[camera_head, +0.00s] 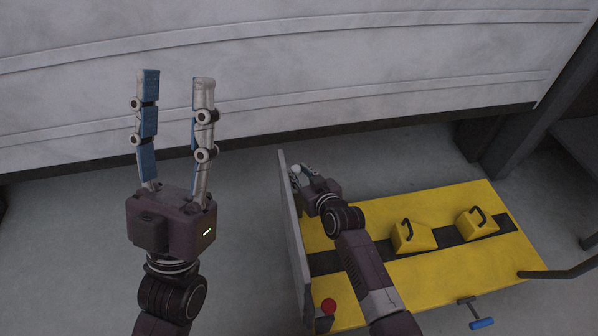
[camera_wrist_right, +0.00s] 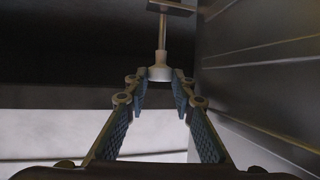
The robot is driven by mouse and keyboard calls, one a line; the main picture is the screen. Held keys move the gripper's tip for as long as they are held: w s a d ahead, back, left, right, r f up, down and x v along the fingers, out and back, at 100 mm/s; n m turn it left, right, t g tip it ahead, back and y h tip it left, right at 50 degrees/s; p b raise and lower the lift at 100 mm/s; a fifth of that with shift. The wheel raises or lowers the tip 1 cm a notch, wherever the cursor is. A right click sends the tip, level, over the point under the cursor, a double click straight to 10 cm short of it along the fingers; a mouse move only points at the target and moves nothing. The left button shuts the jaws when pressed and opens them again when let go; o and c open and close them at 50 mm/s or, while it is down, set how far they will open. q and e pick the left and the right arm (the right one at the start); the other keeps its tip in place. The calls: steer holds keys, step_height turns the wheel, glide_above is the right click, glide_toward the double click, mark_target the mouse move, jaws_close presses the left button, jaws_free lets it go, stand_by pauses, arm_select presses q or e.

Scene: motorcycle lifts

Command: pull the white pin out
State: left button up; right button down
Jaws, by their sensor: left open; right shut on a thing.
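The white pin (camera_wrist_right: 161,73) shows in the right wrist view, its round end between my fingertips and its thin shaft running up to a dark bracket. In the head view its small pale end (camera_head: 295,170) shows beside an upright grey panel. My right gripper (camera_head: 303,171) is at that panel, shut on the pin; in the right wrist view its fingers (camera_wrist_right: 161,82) lie either side of the pin's end. My left gripper (camera_head: 176,78) is raised at the left, open and empty, away from the pin.
The yellow lift platform (camera_head: 440,205) lies on the grey floor at the right, with two yellow blocks (camera_head: 412,236) with black handles on it. The grey panel (camera_head: 291,235) stands along its left end. A red knob (camera_head: 328,306) and a blue-handled lever (camera_head: 481,323) are at the near side.

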steer(key=shift+r, duration=0.15)
steer(key=c, duration=2)
jaws_free()
steer(key=shift+o, duration=0.5)
steer(key=shift+s, duration=0.1)
steer(key=shift+s+d+r, duration=0.15)
steer(key=shift+s+d, duration=0.05)
steer(key=shift+s, duration=0.1)
steer(key=v, duration=1.1)
steer(key=shift+r, duration=0.1)
